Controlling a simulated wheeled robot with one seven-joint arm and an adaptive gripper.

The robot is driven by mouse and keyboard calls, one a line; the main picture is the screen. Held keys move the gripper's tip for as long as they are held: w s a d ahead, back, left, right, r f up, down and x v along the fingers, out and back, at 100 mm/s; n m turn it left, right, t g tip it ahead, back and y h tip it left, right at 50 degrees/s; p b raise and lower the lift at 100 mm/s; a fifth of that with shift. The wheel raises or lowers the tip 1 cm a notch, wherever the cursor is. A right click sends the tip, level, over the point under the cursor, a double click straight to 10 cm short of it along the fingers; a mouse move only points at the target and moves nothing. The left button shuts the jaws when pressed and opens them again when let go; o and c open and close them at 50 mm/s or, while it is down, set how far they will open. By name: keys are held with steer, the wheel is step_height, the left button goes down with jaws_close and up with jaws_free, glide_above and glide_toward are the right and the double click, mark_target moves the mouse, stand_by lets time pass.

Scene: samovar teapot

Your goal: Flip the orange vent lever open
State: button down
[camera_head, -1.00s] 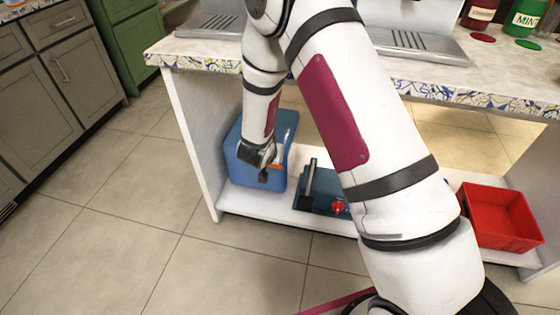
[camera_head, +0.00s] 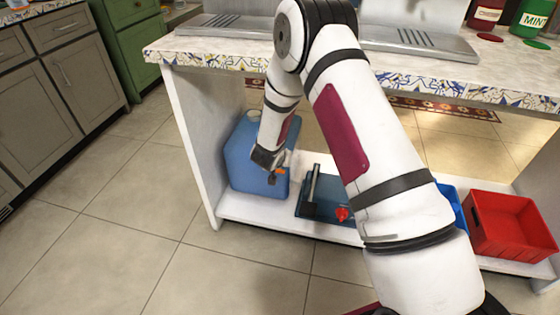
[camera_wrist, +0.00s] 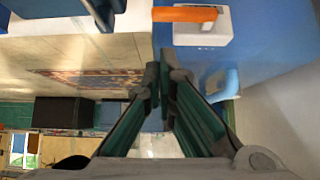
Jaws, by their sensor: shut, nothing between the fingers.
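The blue container (camera_head: 240,165) stands on the low shelf under the counter. The orange vent lever (camera_wrist: 185,14) is on a white block (camera_wrist: 205,30) on the container's face. In the wrist view it lies level, its left end reaching past the block. In the head view a small part of the orange lever (camera_head: 281,171) shows beside my gripper (camera_head: 273,177); the rest is hidden. In the wrist view my gripper (camera_wrist: 160,75) is shut and empty, its fingertips below the lever in the picture. A gap shows between fingertips and lever there; depth is hard to judge.
A dark teal device with an upright bar and red knob (camera_head: 342,214) stands on the shelf right of the container. A red crate (camera_head: 512,232) is at the far right. The counter (camera_head: 210,54) overhangs the shelf, and its white side panel (camera_head: 190,135) stands at left.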

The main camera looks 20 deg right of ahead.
steer(key=shift+a+f+b, duration=0.1)
steer(key=shift+f+b, duration=0.45)
steer(key=shift+f, duration=0.9)
